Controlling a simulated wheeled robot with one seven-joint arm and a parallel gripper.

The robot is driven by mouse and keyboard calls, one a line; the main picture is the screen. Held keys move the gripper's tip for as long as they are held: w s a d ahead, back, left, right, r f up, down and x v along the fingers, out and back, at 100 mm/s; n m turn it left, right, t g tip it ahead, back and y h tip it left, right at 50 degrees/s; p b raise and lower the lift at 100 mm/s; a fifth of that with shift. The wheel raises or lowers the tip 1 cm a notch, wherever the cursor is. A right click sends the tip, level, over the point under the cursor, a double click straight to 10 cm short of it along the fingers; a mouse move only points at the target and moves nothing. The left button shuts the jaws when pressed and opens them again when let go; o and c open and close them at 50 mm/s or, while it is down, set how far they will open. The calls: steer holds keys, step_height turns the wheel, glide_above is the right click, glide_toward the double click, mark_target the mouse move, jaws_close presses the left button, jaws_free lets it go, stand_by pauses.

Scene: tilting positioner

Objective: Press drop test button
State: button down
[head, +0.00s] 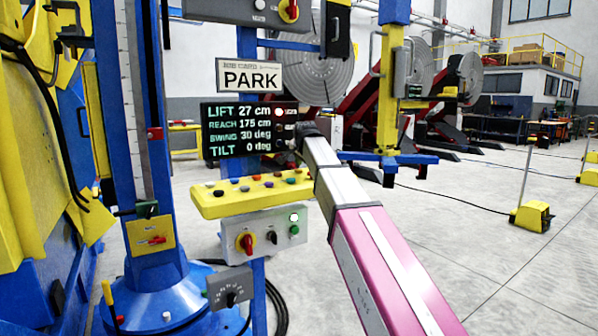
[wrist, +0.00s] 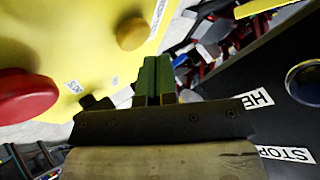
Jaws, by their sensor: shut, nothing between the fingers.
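A yellow button panel (head: 215,204) with several coloured buttons stands below a black display in the head view. No drop test label is readable, so I cannot tell which button it is. In the wrist view a yellow surface carries a large red button (wrist: 22,97) at the left and a yellow round button (wrist: 133,34) at the top. A blue round button (wrist: 306,82) sits on a black panel at the right. My gripper (wrist: 154,72) is shut and empty, its green fingers together between these surfaces. In the head view my arm hides the fingers.
The display (head: 228,130) reads lift 27 cm, reach 175 cm, swing 30 deg, tilt 0 deg. A PARK sign (head: 249,77) hangs above. A grey switch box (head: 263,257) with a red knob is below. A blue column (head: 130,120) stands left.

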mark_target(301, 170)
steer(key=shift+r, duration=0.1)
steer(key=shift+r, duration=2.4)
steer(key=shift+s, duration=0.1)
